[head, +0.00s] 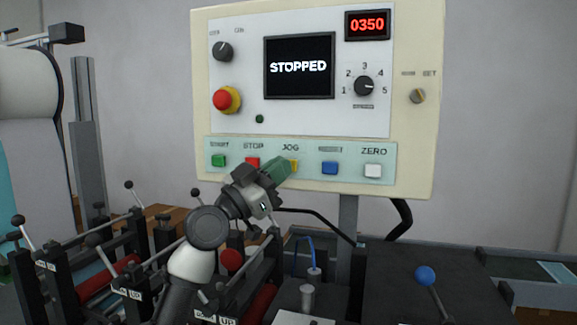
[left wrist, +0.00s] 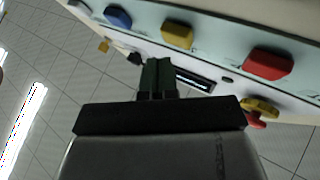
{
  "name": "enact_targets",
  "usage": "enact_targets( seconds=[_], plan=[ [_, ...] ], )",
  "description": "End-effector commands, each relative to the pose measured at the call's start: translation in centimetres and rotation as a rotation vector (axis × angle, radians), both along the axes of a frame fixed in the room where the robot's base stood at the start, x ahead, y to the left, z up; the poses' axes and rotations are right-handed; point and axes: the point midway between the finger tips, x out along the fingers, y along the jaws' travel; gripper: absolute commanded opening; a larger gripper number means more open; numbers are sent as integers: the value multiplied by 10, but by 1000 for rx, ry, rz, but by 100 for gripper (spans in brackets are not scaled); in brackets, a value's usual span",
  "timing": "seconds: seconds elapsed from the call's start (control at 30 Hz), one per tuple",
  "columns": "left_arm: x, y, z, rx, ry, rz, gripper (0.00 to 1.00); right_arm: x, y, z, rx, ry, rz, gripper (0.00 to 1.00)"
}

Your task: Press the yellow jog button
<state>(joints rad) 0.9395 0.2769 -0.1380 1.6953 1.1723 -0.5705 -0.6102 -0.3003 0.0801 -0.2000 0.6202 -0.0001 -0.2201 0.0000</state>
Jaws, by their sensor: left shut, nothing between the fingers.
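The yellow jog button (head: 293,166) is under the word JOG in the lower strip of the control panel (head: 300,178). My left gripper (head: 280,167) is shut and empty, its green-grey fingertips in front of the panel, partly covering the yellow button. In the left wrist view, which shows the panel upside down, the yellow button (left wrist: 178,36) stands just beyond the shut fingertips (left wrist: 157,66) and slightly to their right. A gap shows in the picture between tips and button; I see no contact. My right gripper is not in view.
The red stop button (head: 252,162) and blue button (head: 329,168) flank the yellow one. Green (head: 218,160) and white (head: 373,170) buttons sit farther out. The screen (head: 299,66) reads STOPPED. A red emergency knob (head: 227,99) is above. Machine levers (head: 25,232) stand below left.

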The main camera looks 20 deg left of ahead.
Motion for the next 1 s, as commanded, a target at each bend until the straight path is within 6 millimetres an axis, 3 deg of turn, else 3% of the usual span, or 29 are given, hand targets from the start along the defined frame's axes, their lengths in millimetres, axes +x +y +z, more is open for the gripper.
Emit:
enact_targets(
  seconds=[0.27, 0.7, 1.0],
  plan=[
    [-5, 0, 0, 1, -1, 0, 0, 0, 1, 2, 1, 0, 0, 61],
    [-46, 2, 0, 2, 0, 0, 0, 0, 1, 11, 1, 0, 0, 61],
    [-50, 2, 0, 0, 0, 0, 0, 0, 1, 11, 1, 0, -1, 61]
  ],
)
